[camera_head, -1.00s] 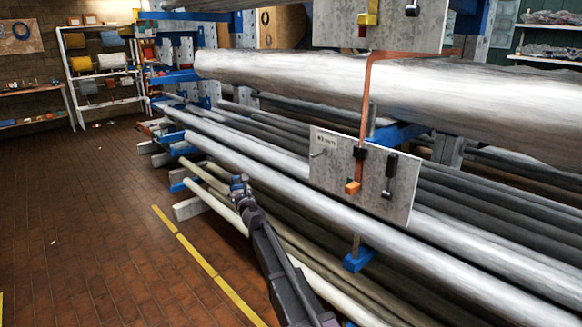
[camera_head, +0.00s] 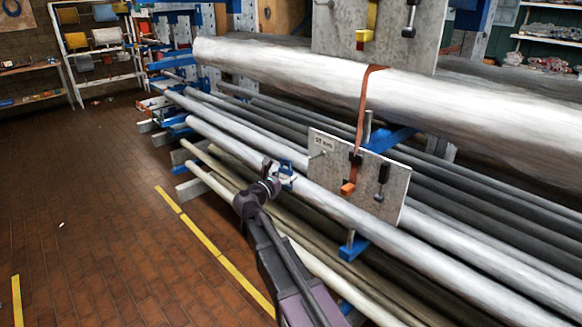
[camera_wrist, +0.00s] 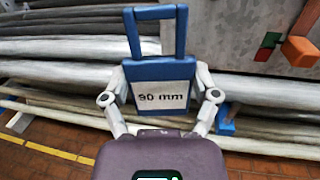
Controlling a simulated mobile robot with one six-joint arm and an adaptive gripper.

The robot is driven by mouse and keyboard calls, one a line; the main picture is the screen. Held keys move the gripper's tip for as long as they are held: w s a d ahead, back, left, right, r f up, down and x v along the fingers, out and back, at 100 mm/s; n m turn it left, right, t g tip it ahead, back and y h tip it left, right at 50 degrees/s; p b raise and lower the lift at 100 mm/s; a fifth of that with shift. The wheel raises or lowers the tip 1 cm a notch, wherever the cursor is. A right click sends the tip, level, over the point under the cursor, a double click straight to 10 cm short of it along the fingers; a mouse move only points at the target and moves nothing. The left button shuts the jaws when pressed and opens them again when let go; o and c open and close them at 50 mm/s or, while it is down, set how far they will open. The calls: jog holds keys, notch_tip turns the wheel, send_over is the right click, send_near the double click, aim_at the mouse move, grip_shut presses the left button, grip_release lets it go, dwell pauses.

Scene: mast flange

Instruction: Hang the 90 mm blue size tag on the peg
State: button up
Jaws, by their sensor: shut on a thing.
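The blue size tag (camera_wrist: 150,68) has a tall open loop at its top and a white face reading "90 mm". My gripper (camera_wrist: 162,82) is shut on it, one finger at each side, and holds it upright with the loop up. In the head view the tag (camera_head: 287,166) is small, at the end of my arm. It is left of the lower grey plate (camera_head: 335,185) and apart from it in the picture. A small peg (camera_head: 318,155) sticks out near that plate's upper left, below a label too small to read.
An orange strap (camera_head: 362,110) hangs down to an orange block (camera_head: 348,188) on the lower plate, beside a black clamp (camera_head: 382,180). An upper plate (camera_head: 400,45) and long metal pipes (camera_head: 450,100) are close by. Open brick floor (camera_head: 90,220) lies left.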

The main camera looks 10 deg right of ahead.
jog(key=s+g, duration=0.1)
jog(key=s+d+r+m+h+p, duration=0.1)
jog(key=s+d+r+m+g+h, duration=0.1)
jog(key=s, duration=0.1)
jog(key=shift+s+g, duration=0.1)
jog(key=shift+g, duration=0.2)
jog(key=shift+w+d, duration=0.15)
jog(key=shift+w, duration=0.05)
jog(key=shift+f+x, duration=0.1)
jog(key=shift+x, duration=1.95)
jog(key=shift+f+x, duration=0.15)
jog(key=shift+x, duration=1.95)
jog(key=shift+w+d+f+b, duration=0.2)
jog(key=shift+d+f+b, duration=0.3)
jog(key=shift+b, duration=0.15)
jog(key=o, duration=1)
